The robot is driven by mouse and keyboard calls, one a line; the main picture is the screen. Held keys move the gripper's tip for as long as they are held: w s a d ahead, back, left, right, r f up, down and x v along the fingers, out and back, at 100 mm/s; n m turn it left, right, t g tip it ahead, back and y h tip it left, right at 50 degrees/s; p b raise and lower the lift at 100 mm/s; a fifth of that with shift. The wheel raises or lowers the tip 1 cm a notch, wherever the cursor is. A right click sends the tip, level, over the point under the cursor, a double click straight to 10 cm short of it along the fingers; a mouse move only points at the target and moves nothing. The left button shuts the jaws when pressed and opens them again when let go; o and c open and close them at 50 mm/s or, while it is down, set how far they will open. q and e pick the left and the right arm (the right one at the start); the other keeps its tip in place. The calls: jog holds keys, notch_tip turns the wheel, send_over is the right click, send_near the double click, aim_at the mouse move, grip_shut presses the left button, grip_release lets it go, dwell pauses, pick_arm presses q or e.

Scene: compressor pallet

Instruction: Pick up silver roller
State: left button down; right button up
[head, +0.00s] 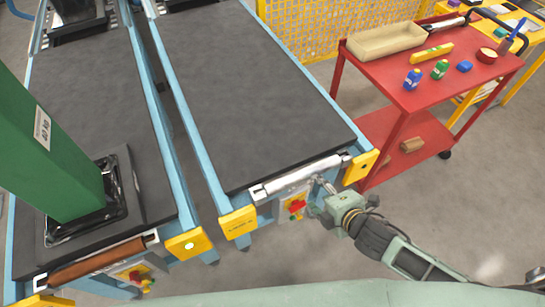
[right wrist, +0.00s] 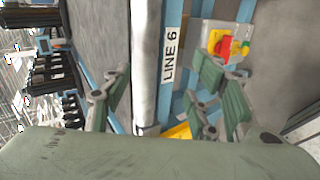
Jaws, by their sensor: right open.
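The silver roller (head: 300,176) lies across the near end of the right conveyor in the head view. In the right wrist view, the roller (right wrist: 146,62) runs from the top edge down between the two fingers. My right gripper (head: 320,196) is open at the near side of the roller, toward its right half. In the right wrist view, my right gripper (right wrist: 165,100) has one finger on each side of the roller, with visible gaps; its depth relative to the roller is unclear. My left gripper is not in view.
A brown roller (head: 98,262) sits at the left conveyor's end. A green column (head: 50,150) stands on that conveyor. A red-buttoned control box (head: 296,205) is just below the silver roller. A red cart (head: 405,90) with a tray and bottles stands right. Grey floor is clear at right.

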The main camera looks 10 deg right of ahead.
aim_at(305, 178)
jog(key=shift+w+a+r+n, duration=0.15)
jog(key=shift+w+a+r, duration=0.05)
jog(key=shift+w+a, duration=0.3)
jog(key=shift+w+a+r+n, duration=0.15)
jog(key=shift+w+a, duration=0.25)
jog(key=shift+w, duration=0.2)
jog(key=shift+w+a+f+p, duration=0.1)
jog(key=shift+w+f+p, duration=0.05)
jog(key=shift+w+p, duration=0.2)
jog(key=x, duration=0.3)
jog(key=shift+w+a+p, duration=0.1)
jog(key=shift+p, duration=0.2)
jog(key=shift+w+a+f, duration=0.15)
jog(key=shift+w+f, duration=0.3)
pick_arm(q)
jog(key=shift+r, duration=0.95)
